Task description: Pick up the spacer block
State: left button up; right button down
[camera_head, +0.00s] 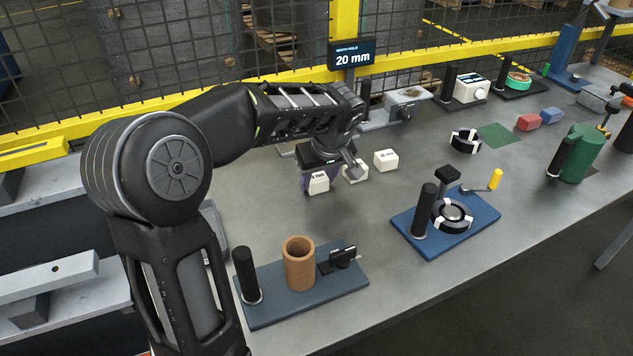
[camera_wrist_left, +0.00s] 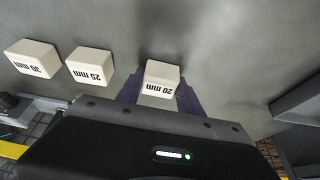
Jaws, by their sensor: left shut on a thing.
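Three cream spacer blocks stand in a row on the steel table. The one marked 20 mm (camera_wrist_left: 161,78) is between the purple fingers of my left gripper (camera_wrist_left: 158,94), which is shut on it. In the head view this block (camera_head: 318,184) is at the left end of the row, under my left gripper (camera_head: 320,178). The 25 mm block (camera_wrist_left: 90,66) and the 30 mm block (camera_wrist_left: 32,59) are apart from the fingers. In the head view the 25 mm block (camera_head: 354,171) is partly hidden by the gripper, and the 30 mm block (camera_head: 386,160) is clear. My right gripper is not in view.
A sign reading 20 mm (camera_head: 354,58) stands behind the row. A blue base (camera_head: 309,303) with a brown cylinder is in front, and another blue base (camera_head: 471,233) with a ring is to the right. A yellow-railed mesh fence (camera_head: 422,66) runs behind the table.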

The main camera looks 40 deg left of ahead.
aim_at(318, 178)
pick_arm(q)
jog(key=c, duration=0.8)
jog(key=shift+o, duration=0.2)
notch_tip(318, 178, up, 10)
dwell(0.5)
jog(key=o, duration=0.8)
jog(key=c, duration=0.8)
jog(key=shift+r+p, duration=0.15)
jog(key=shift+p, duration=0.15)
